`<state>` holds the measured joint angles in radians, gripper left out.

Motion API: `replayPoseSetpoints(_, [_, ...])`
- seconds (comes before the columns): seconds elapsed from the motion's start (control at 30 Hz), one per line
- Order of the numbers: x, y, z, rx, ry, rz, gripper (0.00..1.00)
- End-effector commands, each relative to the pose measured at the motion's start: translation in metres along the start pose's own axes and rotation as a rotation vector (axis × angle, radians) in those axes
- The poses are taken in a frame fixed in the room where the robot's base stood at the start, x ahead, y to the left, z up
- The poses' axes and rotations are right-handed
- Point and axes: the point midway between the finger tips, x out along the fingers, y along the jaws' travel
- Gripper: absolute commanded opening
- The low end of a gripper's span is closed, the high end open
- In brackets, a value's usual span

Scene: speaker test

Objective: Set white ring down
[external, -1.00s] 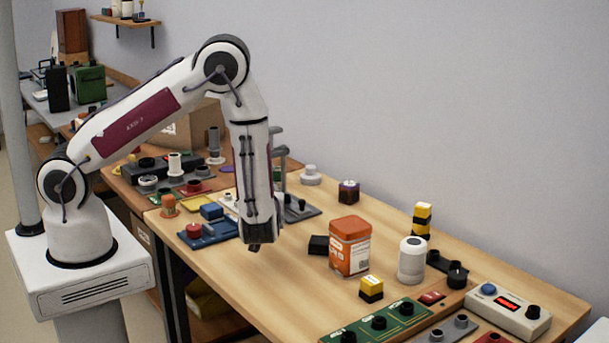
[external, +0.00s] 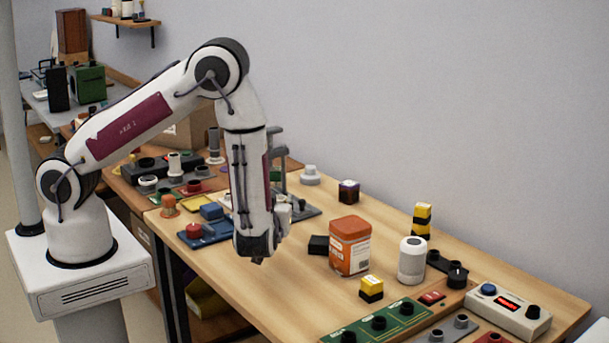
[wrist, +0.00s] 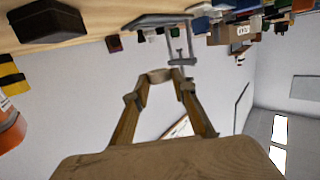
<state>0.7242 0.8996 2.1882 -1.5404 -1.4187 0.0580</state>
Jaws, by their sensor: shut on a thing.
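My gripper (external: 258,261) hangs above the near left part of the wooden table in the external view, its tip small and dark. In the wrist view, the two fingers of my gripper (wrist: 158,92) stand apart with a pale, rounded piece (wrist: 159,75) between their tips. This piece appears to be the white ring, gripped at its sides; its full outline is hard to make out. I cannot pick the ring out in the external view. No contact between the held piece and the table shows.
Right of my gripper stand a black box (external: 319,245), an orange tin (external: 350,250), a white cylinder (external: 412,262) and a yellow-black block (external: 371,289). A blue tray (external: 222,237) lies left behind it. A grey stand (wrist: 182,56) shows beyond the fingers. Bare tabletop (external: 300,290) lies front right.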

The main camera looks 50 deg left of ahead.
Motion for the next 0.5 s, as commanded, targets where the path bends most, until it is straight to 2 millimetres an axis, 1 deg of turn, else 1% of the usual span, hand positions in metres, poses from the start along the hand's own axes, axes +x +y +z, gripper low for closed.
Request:
replayPoseSetpoints(0.03, [-0.011,0.006,0.002,0.007,0.000,0.027,0.19])
replayPoseSetpoints(0.2, [-0.044,0.022,0.006,0.026,0.000,0.102,0.19])
replayPoseSetpoints(0.5, [-0.101,0.038,0.015,0.057,0.001,0.226,0.19])
